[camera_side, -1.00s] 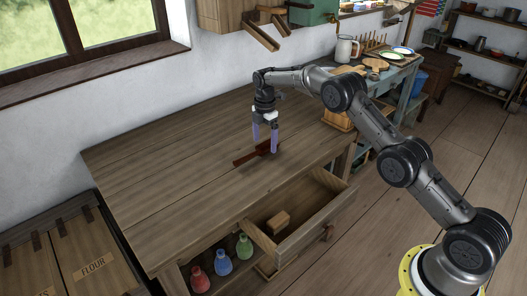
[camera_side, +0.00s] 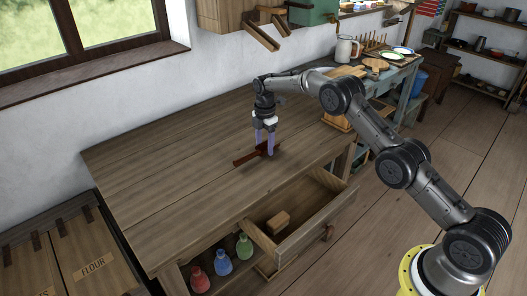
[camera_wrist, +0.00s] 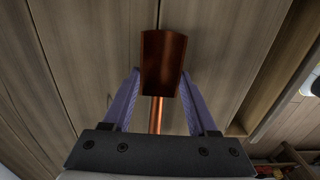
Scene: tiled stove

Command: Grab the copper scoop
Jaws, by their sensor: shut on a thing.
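The copper scoop (camera_side: 244,160) lies on the wooden table, a dark reddish-brown shape near the table's right side. In the wrist view its broad pan (camera_wrist: 163,62) points away from me, and its thin shiny handle (camera_wrist: 157,115) runs back towards the gripper's body. My gripper (camera_side: 265,153) points down over the scoop, with its two purple fingers on either side of it. In the wrist view the gripper (camera_wrist: 160,76) has its fingertips at the two sides of the pan, shut on the scoop. The scoop appears to rest on the tabletop.
An open drawer (camera_side: 312,222) with a small wooden block (camera_side: 278,222) juts out below the table's front edge. Red, blue and green flasks (camera_side: 222,262) stand on a shelf below. A wooden rack (camera_side: 338,118) stands to the right. The tabletop's left side is clear.

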